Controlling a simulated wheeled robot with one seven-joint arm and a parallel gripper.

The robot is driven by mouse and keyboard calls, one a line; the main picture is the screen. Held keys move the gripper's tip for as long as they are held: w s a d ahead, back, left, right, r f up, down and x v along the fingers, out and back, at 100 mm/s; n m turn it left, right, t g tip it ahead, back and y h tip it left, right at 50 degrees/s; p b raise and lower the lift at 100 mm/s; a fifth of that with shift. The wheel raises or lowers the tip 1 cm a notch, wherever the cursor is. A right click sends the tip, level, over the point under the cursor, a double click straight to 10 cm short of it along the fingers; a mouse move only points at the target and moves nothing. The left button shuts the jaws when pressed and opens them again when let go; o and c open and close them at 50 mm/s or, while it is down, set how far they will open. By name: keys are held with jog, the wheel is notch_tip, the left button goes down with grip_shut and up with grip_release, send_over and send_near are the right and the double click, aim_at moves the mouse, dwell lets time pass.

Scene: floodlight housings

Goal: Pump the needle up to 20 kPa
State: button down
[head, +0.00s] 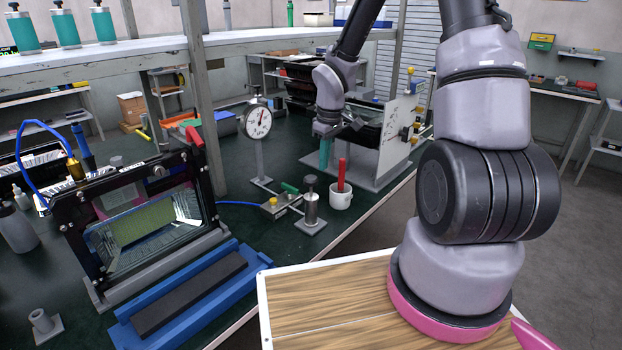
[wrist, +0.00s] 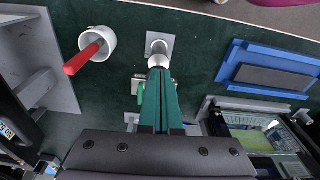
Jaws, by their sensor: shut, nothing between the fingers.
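My gripper (head: 323,166) has teal fingers, shut and empty, pointing down near the pump. In the wrist view the fingertips (wrist: 160,76) overlap the knob's edge; I cannot tell whether they touch it. The round white gauge (head: 258,122) stands on a post behind and left of the pump. Its needle points roughly upward, but the numbers are too small to read. A green-handled valve (head: 289,188) sits beside the pump.
A white mug (head: 341,198) with a red-handled tool stands right of the pump. The black-framed floodlight housing (head: 150,215) and a blue tray (head: 150,333) are at left. A blue hose (head: 238,204) runs toward the valve.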

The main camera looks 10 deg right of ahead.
jog(key=shift+s+d+r, duration=0.1)
jog(key=shift+s+r, duration=0.05)
jog(key=shift+r, duration=1.95)
jog(key=s+d+r+m+t+h, duration=0.1)
jog(key=s+d+r+m, duration=0.2)
jog(key=r, duration=0.5)
jog(key=s+d+r+m+t, duration=0.1)
jog(key=s+r+m+t, duration=0.2)
jog(key=r, duration=0.5)
jog(key=s+r+m+t+y, duration=0.2)
jog(key=s+r+m, duration=0.4)
jog(key=s+r, duration=0.5)
jog(key=s, duration=0.2)
jog(key=shift+s+a, duration=0.2)
jog(key=shift+s, duration=0.2)
